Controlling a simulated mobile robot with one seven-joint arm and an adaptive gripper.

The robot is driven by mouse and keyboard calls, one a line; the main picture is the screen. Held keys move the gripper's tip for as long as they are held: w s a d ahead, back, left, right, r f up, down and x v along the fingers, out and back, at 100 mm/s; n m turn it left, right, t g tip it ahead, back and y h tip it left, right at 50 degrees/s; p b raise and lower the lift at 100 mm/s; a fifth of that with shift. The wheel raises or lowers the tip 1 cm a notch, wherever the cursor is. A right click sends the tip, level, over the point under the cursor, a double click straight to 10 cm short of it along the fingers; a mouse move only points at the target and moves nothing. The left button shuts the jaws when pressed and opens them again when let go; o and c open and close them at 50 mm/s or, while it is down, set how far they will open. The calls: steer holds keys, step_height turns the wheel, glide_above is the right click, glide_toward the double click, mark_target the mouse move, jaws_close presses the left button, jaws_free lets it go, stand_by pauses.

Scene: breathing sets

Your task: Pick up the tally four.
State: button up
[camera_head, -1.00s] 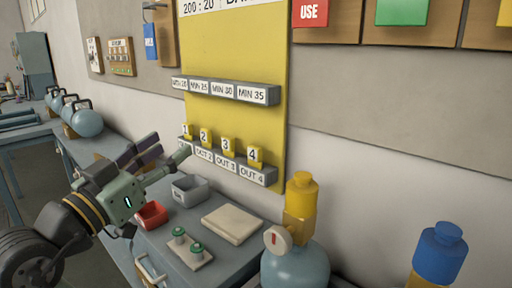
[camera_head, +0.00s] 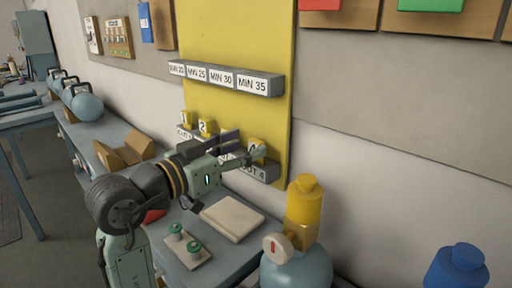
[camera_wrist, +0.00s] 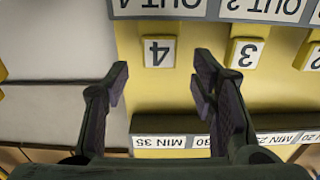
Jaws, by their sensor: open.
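The tally four (camera_wrist: 159,52) is a small yellow block with a white label reading 4. It sits on the lower grey shelf marked OUT 4, and shows upside down in the wrist view. In the head view the tally four (camera_head: 257,145) is partly hidden by my gripper (camera_head: 247,148). My gripper (camera_wrist: 163,76) is open, its two fingertips to either side of the tally and a little short of it. Nothing is between the fingers.
Tally three (camera_wrist: 244,52) stands beside tally four, near one finger. Tallies one (camera_head: 184,122) and two (camera_head: 205,126) are further left. The upper MIN shelf (camera_head: 228,79) juts out above. A yellow-topped cylinder (camera_head: 305,205) stands at right, below the board.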

steer(key=shift+x, duration=1.35)
steer(key=shift+c, duration=0.4)
steer(key=c, duration=0.9)
steer(key=shift+r, duration=0.2)
steer(key=shift+r, duration=0.6)
step_height(320, 180, up, 2)
steer(key=shift+r+b, duration=0.1)
steer(key=shift+b, duration=0.25)
steer(key=s+b, duration=0.1)
steer(key=s, duration=0.4)
steer(key=s+a+r+b, duration=0.1)
steer(key=s, duration=0.4)
steer(key=s+b, duration=0.1)
steer(key=s, duration=0.5)
steer(key=shift+a+r, duration=0.15)
steer(key=shift+a, duration=0.25)
